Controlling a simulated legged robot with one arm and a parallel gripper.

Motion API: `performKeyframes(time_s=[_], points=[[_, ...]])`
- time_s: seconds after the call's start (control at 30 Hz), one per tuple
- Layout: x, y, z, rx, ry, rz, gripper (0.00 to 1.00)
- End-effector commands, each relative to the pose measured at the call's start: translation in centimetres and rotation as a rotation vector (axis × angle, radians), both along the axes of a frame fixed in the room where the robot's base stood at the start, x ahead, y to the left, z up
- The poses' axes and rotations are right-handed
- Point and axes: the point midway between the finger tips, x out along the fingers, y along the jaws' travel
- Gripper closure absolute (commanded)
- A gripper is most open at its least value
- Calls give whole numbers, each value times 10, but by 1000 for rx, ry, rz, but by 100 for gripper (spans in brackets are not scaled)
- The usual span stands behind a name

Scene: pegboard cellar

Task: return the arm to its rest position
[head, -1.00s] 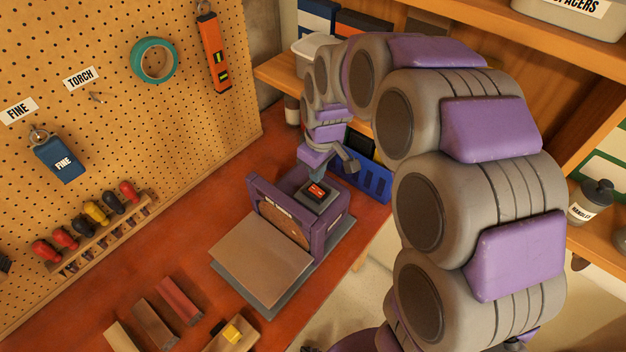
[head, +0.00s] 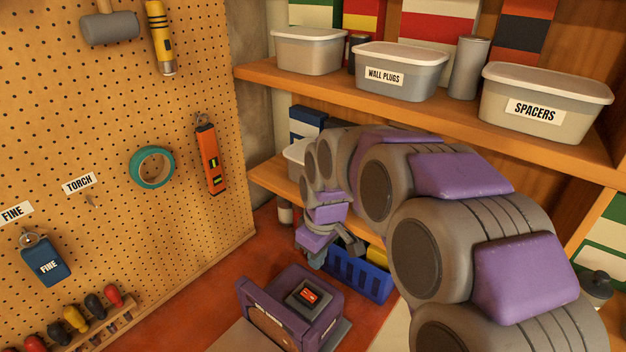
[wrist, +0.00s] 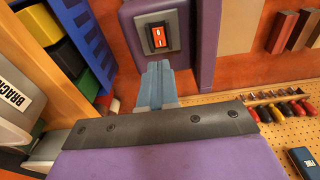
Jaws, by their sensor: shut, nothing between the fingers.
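My arm curves out from the lower right in the head view, and its gripper (head: 317,259) hangs just above and behind the purple sander (head: 262,299) on the red bench. In the wrist view my gripper (wrist: 158,70) shows two blue-grey fingers shut together with nothing between them. The sander's red rocker switch (head: 309,295) sits in a dark plate on its top. The switch also shows in the wrist view (wrist: 158,37), just beyond the fingertips and apart from them.
A blue crate (head: 358,277) stands close behind my gripper. A shelf (head: 330,87) with lidded tubs, including the spacers tub (head: 545,110), runs above the arm. A pegboard (head: 100,130) with hanging tools is at left. A screwdriver rack (head: 90,330) sits at lower left.

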Motion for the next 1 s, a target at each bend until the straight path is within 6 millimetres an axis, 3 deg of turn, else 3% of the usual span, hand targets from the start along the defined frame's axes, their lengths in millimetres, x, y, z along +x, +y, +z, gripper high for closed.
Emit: performKeyframes(time_s=[0.17, 0.27, 0.7, 0.9, 1.0], points=[[-15, -8, -1, -5, 10, -44, 100], [-42, -24, -5, -14, 33, -116, 100], [-206, -106, -43, -76, 162, -590, 100], [-271, -126, -68, -104, 209, -791, 100], [-292, -130, -77, -114, 226, -855, 100]])
